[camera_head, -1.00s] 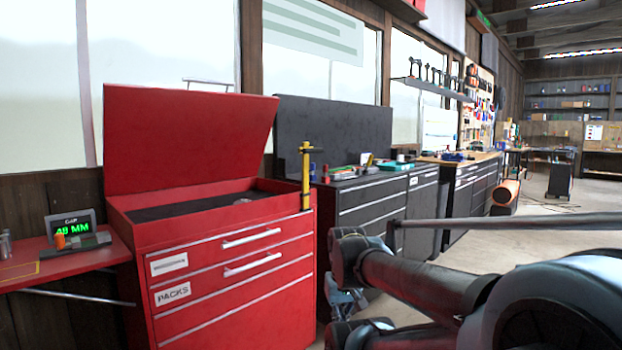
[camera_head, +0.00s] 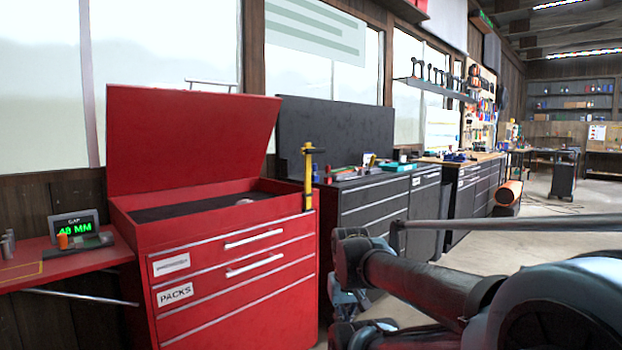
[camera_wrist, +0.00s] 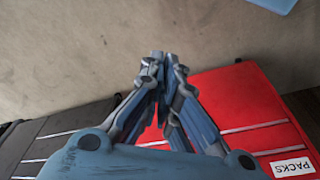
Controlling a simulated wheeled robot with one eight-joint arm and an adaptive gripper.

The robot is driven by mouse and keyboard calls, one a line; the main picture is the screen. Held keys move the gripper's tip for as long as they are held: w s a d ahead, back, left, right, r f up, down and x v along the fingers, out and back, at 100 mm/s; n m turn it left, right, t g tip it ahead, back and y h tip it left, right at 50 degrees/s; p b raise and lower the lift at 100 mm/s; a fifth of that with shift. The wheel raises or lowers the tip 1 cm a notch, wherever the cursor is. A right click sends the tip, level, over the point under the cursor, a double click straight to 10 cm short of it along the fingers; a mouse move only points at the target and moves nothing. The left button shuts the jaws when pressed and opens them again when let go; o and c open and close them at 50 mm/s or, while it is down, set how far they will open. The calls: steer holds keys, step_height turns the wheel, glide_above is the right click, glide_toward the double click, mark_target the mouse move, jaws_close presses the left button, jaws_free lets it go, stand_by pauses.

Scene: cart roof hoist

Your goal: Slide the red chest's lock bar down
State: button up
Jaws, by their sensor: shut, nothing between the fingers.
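The red chest (camera_head: 240,300) stands left of centre in the head view with its lid (camera_head: 185,140) raised. Its lock bar (camera_head: 308,178), a yellow upright bar with a dark crosspiece near its top, stands at the chest's front right corner. In the wrist view the chest's red drawer front (camera_wrist: 235,100) with a PACKS label shows at the right, and I cannot make out the lock bar there. My gripper (camera_wrist: 158,58) is shut and empty, in front of the chest and apart from it as far as I can tell. In the head view my arm covers the lower right.
A dark grey cabinet (camera_head: 370,205) with its own raised lid stands right of the red chest. A red side table (camera_head: 75,258) at the left bears a gap display (camera_head: 74,226) reading 40 MM. Open floor (camera_head: 500,240) lies to the right.

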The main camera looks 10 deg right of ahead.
steer(key=o, duration=0.4)
steer(key=shift+s+d+r, duration=0.1)
steer(key=shift+d+r, duration=0.2)
steer(key=shift+r, duration=0.55)
steer(key=w+d+r+m+h, duration=0.2)
steer(key=w+d+r+h, duration=0.25)
steer(key=w+r, duration=0.55)
steer(key=m+t+h, duration=0.7)
steer(key=t+h, duration=0.2)
steer(key=h, duration=0.1)
glide_toward(315, 152)
steer(key=x, duration=0.7)
steer(key=w+x, duration=0.1)
steer(key=x, duration=0.3)
steer(key=shift+w+a, duration=0.1)
steer(key=shift+w, duration=0.05)
jaws_close()
